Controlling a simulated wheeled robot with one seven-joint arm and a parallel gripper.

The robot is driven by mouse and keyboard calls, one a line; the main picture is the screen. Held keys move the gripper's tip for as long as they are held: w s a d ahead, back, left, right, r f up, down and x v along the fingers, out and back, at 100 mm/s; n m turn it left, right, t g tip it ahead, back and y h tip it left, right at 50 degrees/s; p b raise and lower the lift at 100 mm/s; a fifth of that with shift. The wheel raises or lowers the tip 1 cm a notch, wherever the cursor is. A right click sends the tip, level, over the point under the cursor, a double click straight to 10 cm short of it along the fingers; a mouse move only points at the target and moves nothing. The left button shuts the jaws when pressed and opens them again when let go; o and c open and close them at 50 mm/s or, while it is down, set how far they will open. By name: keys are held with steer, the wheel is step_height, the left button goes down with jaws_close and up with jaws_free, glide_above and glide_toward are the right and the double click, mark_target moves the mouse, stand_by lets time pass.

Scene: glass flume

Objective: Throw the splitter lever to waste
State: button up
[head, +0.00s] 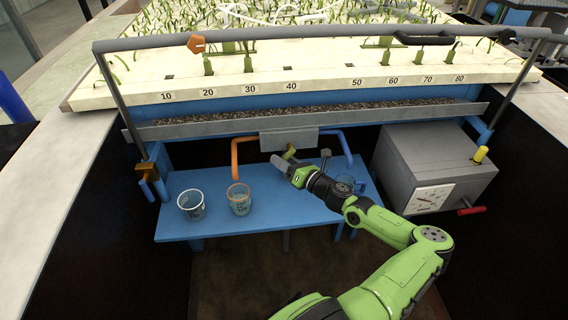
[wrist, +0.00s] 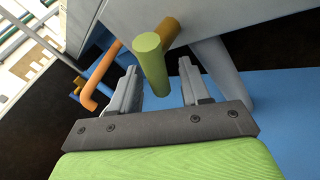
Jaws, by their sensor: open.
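The splitter box (head: 289,139) is a grey box under the trough, with an orange pipe (head: 236,152) on its left and a blue pipe (head: 347,150) on its right. The splitter lever (wrist: 151,62) is a yellow-green rod in the wrist view; a small green part of it (head: 289,154) shows below the box in the head view. My gripper (wrist: 158,86) is open, its two grey fingers on either side of the lever's lower end. I cannot tell whether either finger touches it. In the head view my gripper (head: 278,163) is just below the box.
On the blue bench (head: 272,220) stand a clear beaker (head: 191,206), an orange-rimmed beaker (head: 239,200) and a blue-tinted beaker (head: 344,184) partly behind my arm. A grey box with a dial (head: 430,160) and red handle is at right.

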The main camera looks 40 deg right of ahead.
jaws_close()
steer(key=shift+r+p, duration=0.1)
steer(key=shift+p, duration=0.7)
steer(key=n+g+p, duration=0.1)
steer(key=p, duration=0.1)
steer(key=shift+s+d+r+p, duration=0.1)
steer(key=shift+s+d+p, duration=0.1)
steer(key=shift+p, duration=0.1)
steer(key=n+g+p, duration=0.1)
steer(key=p, duration=0.1)
steer(key=shift+d+p, duration=0.15)
steer(key=shift+p, duration=0.2)
steer(key=shift+s+d+f+n+g+h+p, duration=0.2)
steer(key=shift+d+f+n+g+h+p, duration=0.3)
steer(key=shift+p, duration=0.9)
steer(key=shift+s+d+r+n+g+h+p, duration=0.1)
steer(key=shift+s+n+g+h+p, duration=0.15)
steer(key=shift+n+g+p, duration=0.8)
steer(key=shift+f+m+t+p, duration=0.1)
steer(key=shift+m+t+p, duration=0.25)
steer(key=shift+t, duration=0.1)
